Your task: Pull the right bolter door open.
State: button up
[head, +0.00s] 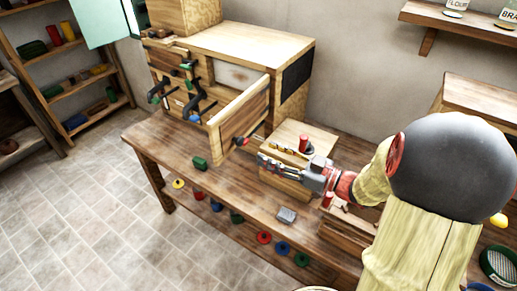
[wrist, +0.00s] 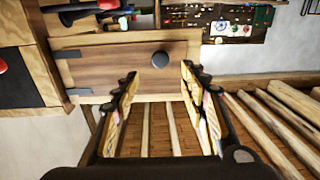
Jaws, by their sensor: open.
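The wooden bolter cabinet (head: 250,42) stands on the workbench. Its right door (head: 240,112) stands out from the front at an angle, with a pale interior (head: 236,76) showing behind it. In the wrist view the door (wrist: 110,66) fills the upper middle, with dark hinges (wrist: 70,54) at its left and a round dark knob (wrist: 160,59) near its right end. My gripper (head: 257,146) is close to the door's face in the head view. In the wrist view my gripper (wrist: 158,78) is open, its fingertips apart on either side below the knob, holding nothing.
A wooden box (head: 290,180) with a red-knobbed item (head: 304,144) on top sits beside my gripper. A green block (head: 200,163) and a grey block (head: 287,215) lie on the bench (head: 180,152). Floor at left is clear.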

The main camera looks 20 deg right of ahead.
jog(key=shift+v, duration=1.75)
jog(key=w+d+r+m+h, duration=0.3)
jog(key=w+d+r+h, duration=0.2)
jog(key=w+h, duration=0.4)
jog(key=s+a+m+g, duration=0.2)
jog(key=s+a+g, duration=0.2)
jog(key=s+a, duration=0.4)
jog(key=s+a+f+m+g+h, duration=0.1)
jog(key=s+a+g, duration=0.4)
jog(key=s, duration=1.1)
jog(key=a, duration=0.3)
jog(key=shift+a+f+m, duration=0.25)
jog(key=shift+m, duration=0.15)
